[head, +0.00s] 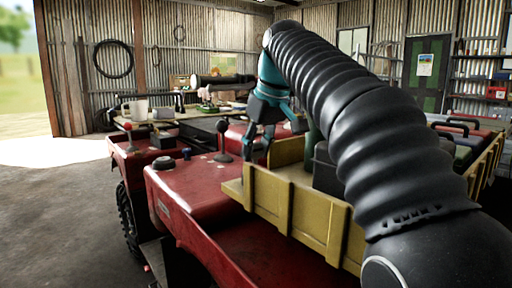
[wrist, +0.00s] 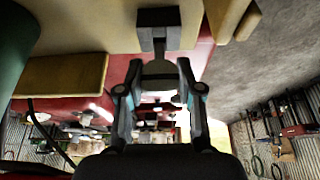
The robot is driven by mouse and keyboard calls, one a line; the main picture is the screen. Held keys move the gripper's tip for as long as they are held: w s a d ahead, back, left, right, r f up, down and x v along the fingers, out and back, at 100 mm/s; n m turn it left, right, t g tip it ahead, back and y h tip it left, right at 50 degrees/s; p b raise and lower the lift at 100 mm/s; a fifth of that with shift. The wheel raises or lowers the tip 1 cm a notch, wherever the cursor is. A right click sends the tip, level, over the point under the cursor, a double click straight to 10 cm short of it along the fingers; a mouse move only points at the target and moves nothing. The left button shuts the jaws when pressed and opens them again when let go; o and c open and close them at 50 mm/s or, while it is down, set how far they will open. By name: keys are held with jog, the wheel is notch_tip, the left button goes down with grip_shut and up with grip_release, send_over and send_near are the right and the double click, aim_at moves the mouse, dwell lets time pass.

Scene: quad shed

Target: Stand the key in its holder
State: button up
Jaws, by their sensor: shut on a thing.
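My gripper (head: 262,148), teal and dark, points down just beside the near left end of the yellow wooden crate on the red vehicle. In the wrist view my gripper (wrist: 159,85) has its two fingers closed around a pale, small piece, which I take as the key (wrist: 158,69). Its outline is only partly visible between the fingers. A dark block (wrist: 158,18) lies straight beyond it against a pale yellow surface; I cannot tell whether this is the holder or whether the key touches it. The head view does not show the key clearly.
The yellow crate (head: 300,204) holds dark and green items to the right of my gripper. The red vehicle body (head: 185,187) has a few small knobs on top. A cluttered workbench stands behind. Open concrete floor (head: 60,215) is at the left.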

jog(key=shift+f+b, duration=0.85)
jog(key=shift+f, duration=0.45)
jog(key=o, duration=1)
